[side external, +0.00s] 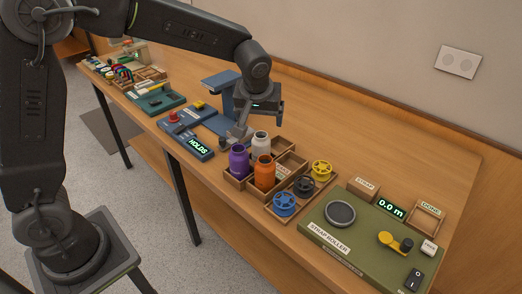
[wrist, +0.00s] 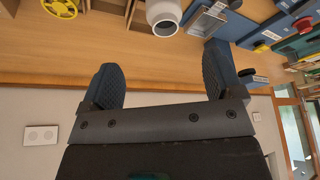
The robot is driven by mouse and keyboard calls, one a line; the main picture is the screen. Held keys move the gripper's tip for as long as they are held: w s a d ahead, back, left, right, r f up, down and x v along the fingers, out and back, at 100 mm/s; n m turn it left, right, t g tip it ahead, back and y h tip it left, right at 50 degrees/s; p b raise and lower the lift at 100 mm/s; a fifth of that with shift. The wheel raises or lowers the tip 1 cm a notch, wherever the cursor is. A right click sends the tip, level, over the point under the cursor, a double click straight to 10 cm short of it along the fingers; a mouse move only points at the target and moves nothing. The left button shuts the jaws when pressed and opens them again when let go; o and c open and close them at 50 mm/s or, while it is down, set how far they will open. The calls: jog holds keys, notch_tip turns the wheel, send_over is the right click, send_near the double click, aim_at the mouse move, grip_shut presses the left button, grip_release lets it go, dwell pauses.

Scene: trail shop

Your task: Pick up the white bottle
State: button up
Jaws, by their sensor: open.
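The white bottle (side external: 261,142) stands upright in a compartment of the wooden tray (side external: 233,184), behind the orange bottle (side external: 265,172) and purple bottle (side external: 239,161). My gripper (side external: 258,130) is open and empty, close to the white bottle at its far side. In the wrist view the white bottle (wrist: 163,14) shows at the top edge, partly cut off. It lies beyond the fingertips of my gripper (wrist: 164,58), roughly centred between them and apart from them.
Blue, black and yellow spools (side external: 285,204) sit in a tray beside the bottles. The green strap roller board (side external: 345,240) is at right. A blue stand (side external: 222,100) and the blue HOLDS panel (side external: 196,147) are at left. Bare tabletop lies behind the bottles.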

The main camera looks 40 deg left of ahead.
aim_at(261, 142)
jog(key=x, duration=0.7)
jog(key=shift+a+f, duration=0.15)
jog(key=shift+f, duration=0.25)
jog(key=shift+x, duration=2.65)
jog(key=shift+s+a, duration=0.15)
jog(key=shift+s, duration=0.05)
jog(key=shift+c, duration=0.2)
jog(key=c, duration=1.1)
